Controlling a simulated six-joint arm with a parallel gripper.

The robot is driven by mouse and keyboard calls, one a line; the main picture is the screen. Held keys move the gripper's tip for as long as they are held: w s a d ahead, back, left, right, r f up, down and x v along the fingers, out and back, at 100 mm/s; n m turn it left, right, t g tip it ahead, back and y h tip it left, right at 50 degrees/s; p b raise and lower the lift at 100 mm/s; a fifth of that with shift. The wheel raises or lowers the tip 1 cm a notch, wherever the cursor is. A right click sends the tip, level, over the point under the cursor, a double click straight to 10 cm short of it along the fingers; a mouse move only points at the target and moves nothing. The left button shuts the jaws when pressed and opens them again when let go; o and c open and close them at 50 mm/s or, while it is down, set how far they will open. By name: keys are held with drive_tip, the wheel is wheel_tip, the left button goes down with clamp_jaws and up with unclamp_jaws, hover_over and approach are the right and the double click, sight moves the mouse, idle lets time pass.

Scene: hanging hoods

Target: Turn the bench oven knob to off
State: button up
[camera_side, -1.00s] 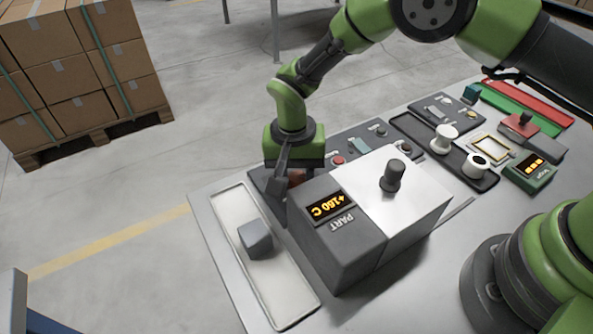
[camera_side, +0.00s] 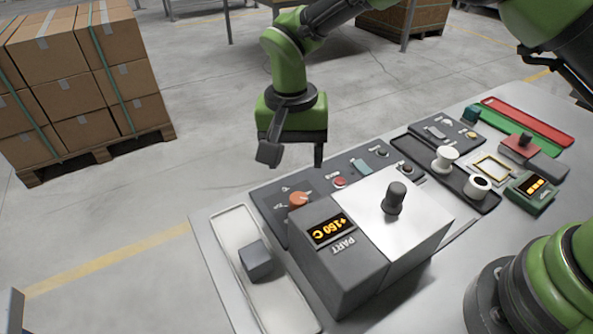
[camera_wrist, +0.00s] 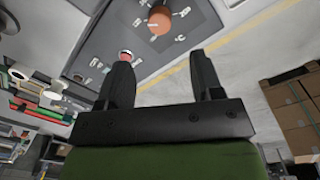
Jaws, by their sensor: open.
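The orange-brown knob (camera_side: 299,199) sits on the dark control panel (camera_side: 270,208) behind the oven box. The knob also shows in the wrist view (camera_wrist: 159,20), past the fingers at the top. The grey oven box (camera_side: 345,262) has a display reading +160 C and a black handle (camera_side: 394,198) on its light lid. My gripper (camera_side: 292,160) is in the air above and behind the panel, apart from the knob. In the wrist view my gripper (camera_wrist: 163,75) has its two fingers spread with nothing between them.
A pale tray (camera_side: 235,222) with a grey block (camera_side: 256,261) lies left of the oven. A red button (camera_side: 339,182) sits on the panel right of the knob. A dark tray (camera_side: 487,200) with white spools lies further right. Stacked boxes (camera_side: 75,70) stand on the floor beyond.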

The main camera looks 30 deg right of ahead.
sight(299, 197)
drive_tip(key=shift+r, duration=0.3)
drive_tip(key=f+m, duration=0.1)
drive_tip(key=f, duration=0.4)
drive_tip(key=f+m, duration=0.1)
drive_tip(key=f, duration=0.3)
drive_tip(key=shift+s+d+f+y, duration=0.2)
drive_tip(key=shift+f+y, duration=0.1)
drive_tip(key=shift+f, duration=0.1)
drive_tip(key=c, duration=0.9)
